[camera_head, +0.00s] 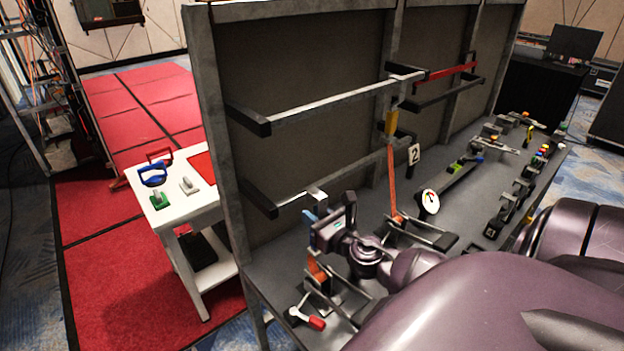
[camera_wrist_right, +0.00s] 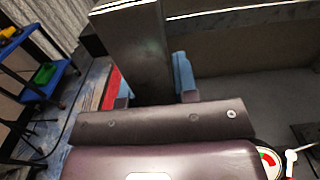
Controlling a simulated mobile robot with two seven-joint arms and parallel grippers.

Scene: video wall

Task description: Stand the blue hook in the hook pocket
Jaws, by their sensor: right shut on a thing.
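My right gripper (camera_head: 318,236) is low in front of the near end of the grey frame, above the dark bench. An orange piece (camera_head: 318,270) stands just under the gripper. I cannot pick out the hook pocket for certain. My left gripper is not in view.
A red-handled lever (camera_head: 316,323) lies at the bench's near edge. A white table (camera_head: 205,214) at left holds blue, green and grey handles. Metal rails (camera_head: 340,100) jut from the frame.

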